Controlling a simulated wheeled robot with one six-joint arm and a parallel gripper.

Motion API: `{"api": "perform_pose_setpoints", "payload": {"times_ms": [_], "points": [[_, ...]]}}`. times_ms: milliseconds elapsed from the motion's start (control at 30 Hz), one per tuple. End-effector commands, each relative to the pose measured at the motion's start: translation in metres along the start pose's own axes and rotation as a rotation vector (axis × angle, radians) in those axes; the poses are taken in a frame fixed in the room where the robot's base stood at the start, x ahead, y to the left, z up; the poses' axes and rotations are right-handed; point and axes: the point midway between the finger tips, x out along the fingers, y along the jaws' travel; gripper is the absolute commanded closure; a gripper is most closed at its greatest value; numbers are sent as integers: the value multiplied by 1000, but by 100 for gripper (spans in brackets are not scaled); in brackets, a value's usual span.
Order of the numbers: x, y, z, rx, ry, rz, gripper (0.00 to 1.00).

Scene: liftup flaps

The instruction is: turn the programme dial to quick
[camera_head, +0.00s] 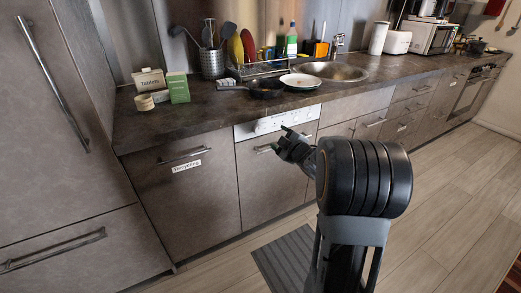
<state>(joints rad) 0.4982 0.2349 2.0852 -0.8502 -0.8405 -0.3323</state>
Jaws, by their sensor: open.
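A white control panel (250,130) runs along the top front of the grey-brown appliance under the counter. Small round controls show on it, but they are too small to tell which is the programme dial or where it points. My gripper (279,139) is open and empty. In the picture it overlaps the lower edge of the panel, near its middle. I cannot tell whether it touches the panel. My arm hides part of the appliance front at the right.
A pan (265,88) and a white plate (301,81) are on the counter above the panel. A drawer front labelled Recycling (187,165) is to the left.

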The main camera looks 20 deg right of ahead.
Motion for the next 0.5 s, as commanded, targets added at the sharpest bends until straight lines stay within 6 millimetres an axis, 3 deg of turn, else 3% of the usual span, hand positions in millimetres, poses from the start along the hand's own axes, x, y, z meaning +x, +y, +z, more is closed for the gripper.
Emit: {"api": "perform_pose_setpoints", "payload": {"times_ms": [33, 167, 367, 500], "points": [[3, -15, 17, -17, 39, 0, 36], [4, -24, 28, -52, 121, -1, 36], [20, -28, 30, -69, 167, -2, 36], [44, -28, 25, -69, 167, -2, 36]]}}
